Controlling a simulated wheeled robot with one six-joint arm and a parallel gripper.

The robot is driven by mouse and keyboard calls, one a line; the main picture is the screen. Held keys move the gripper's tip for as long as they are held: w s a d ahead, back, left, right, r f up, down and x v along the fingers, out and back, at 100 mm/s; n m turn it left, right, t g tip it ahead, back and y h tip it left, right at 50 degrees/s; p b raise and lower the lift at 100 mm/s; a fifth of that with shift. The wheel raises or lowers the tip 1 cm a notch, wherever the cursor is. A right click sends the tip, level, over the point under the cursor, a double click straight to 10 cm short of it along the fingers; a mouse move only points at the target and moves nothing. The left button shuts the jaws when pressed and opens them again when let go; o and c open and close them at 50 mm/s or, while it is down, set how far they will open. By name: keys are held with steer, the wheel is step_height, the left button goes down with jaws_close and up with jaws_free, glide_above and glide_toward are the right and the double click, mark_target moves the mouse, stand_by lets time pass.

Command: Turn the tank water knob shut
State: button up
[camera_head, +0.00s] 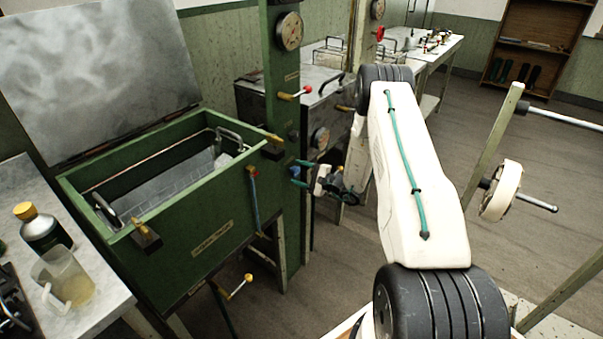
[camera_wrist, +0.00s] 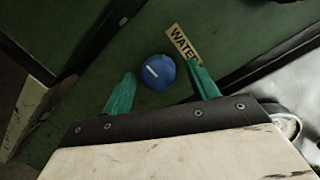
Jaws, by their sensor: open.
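The blue round water knob (camera_wrist: 157,72) sits on a green panel in the wrist view, with a short slanted white mark on its face. A cream label (camera_wrist: 183,44) reading "WATE", its end hidden by a finger, is just above right of it. My gripper (camera_wrist: 161,69) is open, one teal finger on each side of the knob, with gaps visible between fingers and knob. In the head view the knob (camera_head: 294,171) shows on the green post, between the teal fingers of my gripper (camera_head: 300,173). The open green tank (camera_head: 215,240) stands left of it.
The tank's raised metal lid (camera_head: 95,75) stands behind it. A beaker (camera_head: 65,280) and dark bottle (camera_head: 42,230) stand on the left bench. A wheel (camera_head: 500,190) stands at right.

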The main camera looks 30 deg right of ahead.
steer(key=shift+w+a, duration=0.1)
steer(key=shift+w, duration=0.05)
steer(key=c, duration=1)
steer(key=shift+d, duration=0.2)
